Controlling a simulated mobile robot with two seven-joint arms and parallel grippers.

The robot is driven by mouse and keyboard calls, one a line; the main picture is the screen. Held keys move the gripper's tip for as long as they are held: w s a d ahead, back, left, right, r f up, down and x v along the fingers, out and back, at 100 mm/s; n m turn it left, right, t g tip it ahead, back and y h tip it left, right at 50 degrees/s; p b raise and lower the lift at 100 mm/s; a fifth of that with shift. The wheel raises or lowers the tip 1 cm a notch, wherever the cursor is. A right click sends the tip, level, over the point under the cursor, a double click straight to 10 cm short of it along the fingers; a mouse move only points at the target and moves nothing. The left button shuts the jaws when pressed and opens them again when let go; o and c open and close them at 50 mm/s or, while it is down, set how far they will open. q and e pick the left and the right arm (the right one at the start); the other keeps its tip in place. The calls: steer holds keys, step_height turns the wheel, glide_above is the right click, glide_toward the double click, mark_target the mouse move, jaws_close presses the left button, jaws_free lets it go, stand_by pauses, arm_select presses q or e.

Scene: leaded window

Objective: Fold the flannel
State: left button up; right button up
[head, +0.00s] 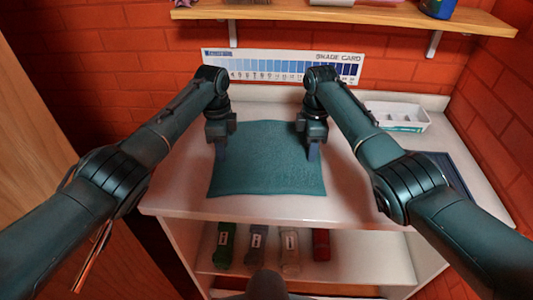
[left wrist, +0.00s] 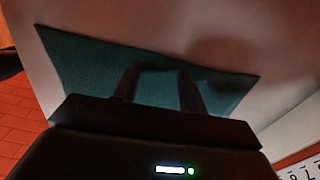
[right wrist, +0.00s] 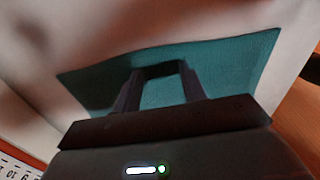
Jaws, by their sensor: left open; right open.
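The flannel (head: 264,170) is a teal cloth lying flat and spread out on the white worktop. My left gripper (head: 221,155) is open, pointing down over the flannel's left side. My right gripper (head: 312,155) is open, pointing down over its right side, near the edge. The flannel also shows beyond the fingers in the left wrist view (left wrist: 90,70) and in the right wrist view (right wrist: 230,70). Nothing is between either pair of fingers except the view of the cloth. I cannot tell whether the fingertips touch it. The arms hide parts of the far corners.
The white worktop (head: 270,208) is clear in front of the flannel. A white tray (head: 405,113) and a dark blue ribbed panel (head: 445,170) lie to the right. A shade card (head: 280,65) stands against the brick wall under a wooden shelf (head: 350,14).

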arm_select(q)
steer(key=shift+f, duration=0.2)
arm_select(e)
steer(key=shift+f, duration=0.25)
arm_select(q)
steer(key=shift+r, duration=0.1)
steer(key=shift+c, duration=0.3)
arm_select(e)
steer(key=shift+r, duration=0.15)
steer(key=shift+c, duration=0.3)
arm_select(q)
steer(key=shift+c, duration=0.8)
arm_select(e)
steer(key=shift+c, duration=0.8)
arm_select(q)
jaws_close()
arm_select(e)
jaws_close()
